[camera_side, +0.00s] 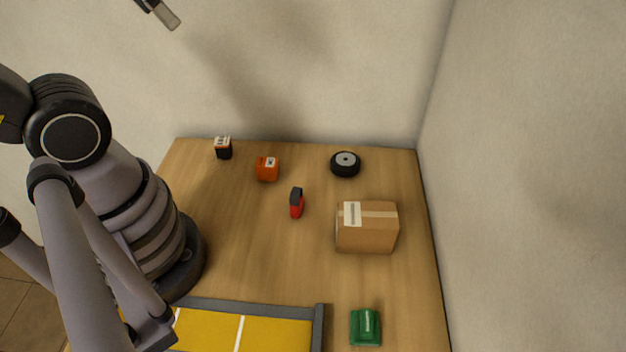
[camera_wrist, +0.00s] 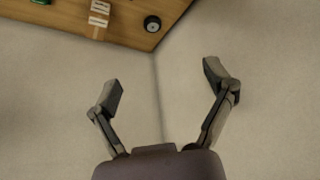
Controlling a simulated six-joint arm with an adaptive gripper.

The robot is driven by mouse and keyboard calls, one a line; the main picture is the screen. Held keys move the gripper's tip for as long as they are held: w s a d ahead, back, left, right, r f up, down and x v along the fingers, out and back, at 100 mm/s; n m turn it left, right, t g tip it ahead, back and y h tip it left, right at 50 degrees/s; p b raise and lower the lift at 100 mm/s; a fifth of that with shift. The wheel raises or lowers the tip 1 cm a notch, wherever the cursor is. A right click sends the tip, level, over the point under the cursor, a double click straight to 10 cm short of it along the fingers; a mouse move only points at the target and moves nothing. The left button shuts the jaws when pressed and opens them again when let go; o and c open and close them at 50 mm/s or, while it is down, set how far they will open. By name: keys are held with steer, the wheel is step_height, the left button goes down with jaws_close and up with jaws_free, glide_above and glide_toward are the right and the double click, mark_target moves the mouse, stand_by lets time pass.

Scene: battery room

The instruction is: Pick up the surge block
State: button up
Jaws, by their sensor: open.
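No label in view is readable enough to tell which item is the surge block. Small block-like items on the wooden table are a black block with a white and orange top (camera_side: 223,148), an orange block with a pale label (camera_side: 267,169), a red and dark grey piece (camera_side: 297,203) and a green block with a pale label (camera_side: 365,327). My gripper (camera_wrist: 165,84) is open and empty, its fingers spread wide in front of bare wall in the wrist view. Part of it shows at the top edge of the side view, high above the table.
A cardboard box (camera_side: 367,228) stands at the table's right, with a black round wheel-like item (camera_side: 345,164) behind it. A yellow tray with a grey rim (camera_side: 318,330) lies at the front. The wooden table (camera_side: 250,250) is clear in its middle. Walls stand behind and right.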

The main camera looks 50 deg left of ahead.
steer(key=shift+f, duration=0.1)
steer(key=m+t+y, duration=0.7)
steer(key=m+y, duration=0.6)
steer(key=m, duration=1.4)
glide_above(265, 169)
steer(key=v, duration=0.6)
step_height(265, 169, down, 31)
step_height(265, 169, down, 7)
steer(key=shift+a+f, duration=0.1)
steer(key=shift+a, duration=0.05)
steer(key=shift+w+a+f, duration=0.35)
steer(key=shift+w+a, duration=0.15)
steer(key=shift+x, duration=3.05)
steer(key=shift+w+d, duration=0.1)
steer(key=c, duration=1.3)
